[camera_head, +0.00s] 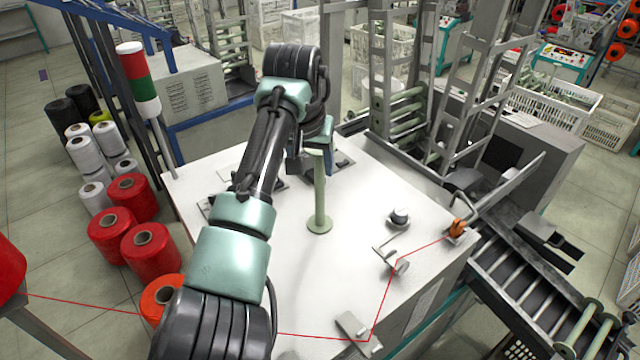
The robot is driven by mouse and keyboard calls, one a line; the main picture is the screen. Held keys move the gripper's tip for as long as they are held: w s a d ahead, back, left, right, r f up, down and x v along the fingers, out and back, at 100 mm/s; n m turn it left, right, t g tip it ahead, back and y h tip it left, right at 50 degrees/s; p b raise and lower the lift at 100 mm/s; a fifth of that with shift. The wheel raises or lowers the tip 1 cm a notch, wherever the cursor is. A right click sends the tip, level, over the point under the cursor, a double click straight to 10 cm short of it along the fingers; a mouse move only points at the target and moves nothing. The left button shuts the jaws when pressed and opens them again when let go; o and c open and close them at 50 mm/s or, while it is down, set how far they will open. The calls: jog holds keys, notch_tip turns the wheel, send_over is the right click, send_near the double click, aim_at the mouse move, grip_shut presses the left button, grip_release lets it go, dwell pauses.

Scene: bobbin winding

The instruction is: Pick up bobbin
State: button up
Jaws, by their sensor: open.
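A pale green bobbin (319,190) stands upright on the white machine top (365,215), near its middle. Its round lower flange rests on the surface, and its upper end is right beside my arm's end. My gripper (304,162) is open, at the height of the bobbin's upper end and just left of it. The arm partly hides the fingers, so I cannot tell whether they touch the bobbin.
A red thread (384,305) runs across the front of the machine top through a metal guide (400,266). A small knob (399,216) stands right of the bobbin. Red spools (150,250) stand on the floor at left. A roller rack (520,275) lies at right.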

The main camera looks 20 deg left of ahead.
aim_at(319, 175)
jog(key=shift+w+d+p+x, duration=0.15)
jog(key=shift+p+x, duration=0.2)
jog(key=shift+x, duration=0.4)
jog(key=shift+w+d+p+x, duration=0.1)
jog(key=shift+p+x, duration=0.25)
jog(key=shift+x, duration=0.45)
jog(key=shift+w+d+p+x, duration=0.15)
jog(key=shift+p+x, duration=0.2)
jog(key=shift+x, duration=0.4)
jog(key=shift+w+a+f, duration=0.1)
jog(key=shift+f, duration=0.25)
grip_shut()
